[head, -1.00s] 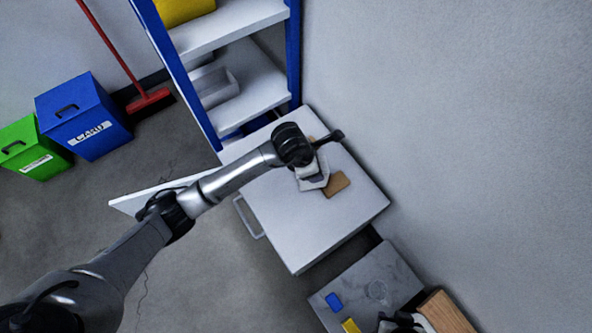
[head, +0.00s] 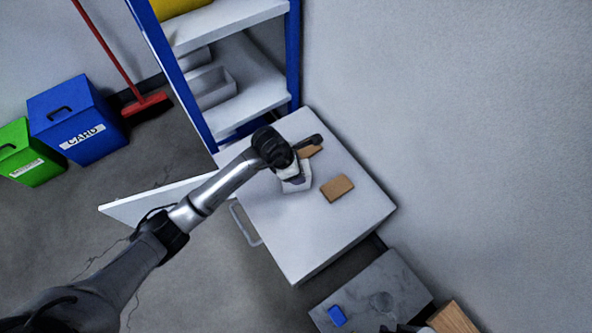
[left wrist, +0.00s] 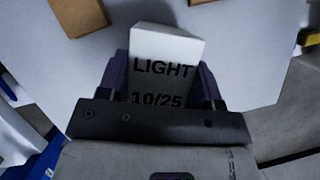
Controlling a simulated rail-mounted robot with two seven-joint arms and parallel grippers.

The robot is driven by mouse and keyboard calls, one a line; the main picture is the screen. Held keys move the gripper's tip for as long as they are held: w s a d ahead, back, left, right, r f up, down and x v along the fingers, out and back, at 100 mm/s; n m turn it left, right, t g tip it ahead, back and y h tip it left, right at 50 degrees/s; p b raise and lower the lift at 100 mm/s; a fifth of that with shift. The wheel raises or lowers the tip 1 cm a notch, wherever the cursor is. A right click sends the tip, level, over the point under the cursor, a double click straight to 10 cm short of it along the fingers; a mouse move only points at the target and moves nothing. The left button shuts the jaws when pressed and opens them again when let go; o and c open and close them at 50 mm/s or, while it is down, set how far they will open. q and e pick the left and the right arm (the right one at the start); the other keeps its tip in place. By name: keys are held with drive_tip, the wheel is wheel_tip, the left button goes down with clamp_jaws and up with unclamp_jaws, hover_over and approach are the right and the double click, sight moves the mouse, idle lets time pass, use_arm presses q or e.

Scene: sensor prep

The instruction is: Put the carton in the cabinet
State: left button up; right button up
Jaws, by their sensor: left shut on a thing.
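The carton is a small white box marked "LIGHT 10/25" in the left wrist view (left wrist: 165,52). My left gripper (left wrist: 163,82) is shut on it, with one dark finger on each side. In the head view the carton (head: 297,184) and left gripper (head: 290,174) are over the white cabinet's top (head: 330,228), partly hidden by my wrist. I cannot tell whether the carton touches the top. The cabinet's door (head: 150,203) stands open to the left, and its inside is hidden from the head view. My right gripper cannot be made out.
Two brown boxes lie on the cabinet top, one at right (head: 337,188), one behind my wrist (head: 310,151). A blue-framed shelf (head: 235,95) stands behind. Blue (head: 80,120) and green (head: 30,150) bins and a red broom (head: 145,103) stand left. A grey table (head: 365,285) is in front.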

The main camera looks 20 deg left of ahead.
use_arm(q)
drive_tip(key=shift+r, duration=0.1)
drive_tip(key=shift+w, duration=0.1)
drive_tip(key=o, duration=1)
drive_tip(key=p+v, duration=0.5)
drive_tip(key=v, duration=0.5)
drive_tip(key=shift+a+r, duration=0.15)
drive_tip(key=shift+r, duration=0.15)
drive_tip(key=shift+a+r+p, duration=0.25)
drive_tip(key=shift+r+p, duration=0.25)
drive_tip(key=shift+r, duration=0.2)
